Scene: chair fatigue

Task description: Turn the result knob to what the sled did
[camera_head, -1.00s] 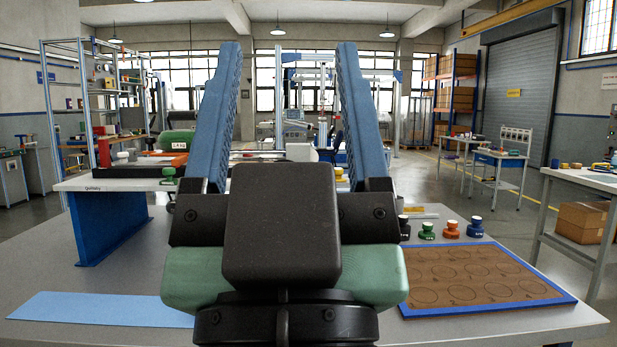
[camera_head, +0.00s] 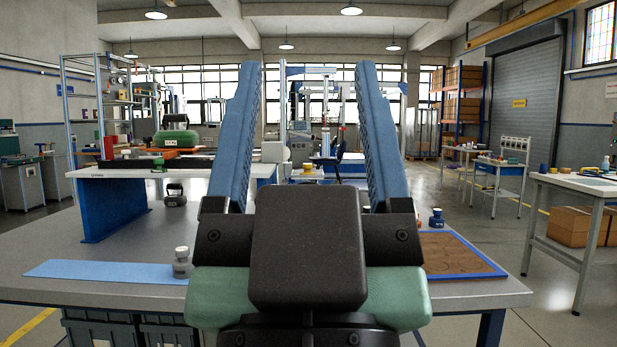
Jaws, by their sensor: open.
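My gripper (camera_head: 308,80) fills the middle of the head view. Its two blue fingers point up and stand wide apart, with nothing between them. No knob that I can make out as the result knob is in view. No sled can be made out for sure. A green rounded object (camera_head: 176,139) sits on an orange base on the raised white shelf at the left. My gripper hides the middle of the table and part of the shelf.
A grey table (camera_head: 120,240) lies in front, with a light blue strip (camera_head: 100,271) and a grey knobbed weight (camera_head: 182,263) at its end. A dark weight (camera_head: 175,195) stands farther back. A brown board with a blue rim (camera_head: 505,274) and a blue weight (camera_head: 436,218) are at the right.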

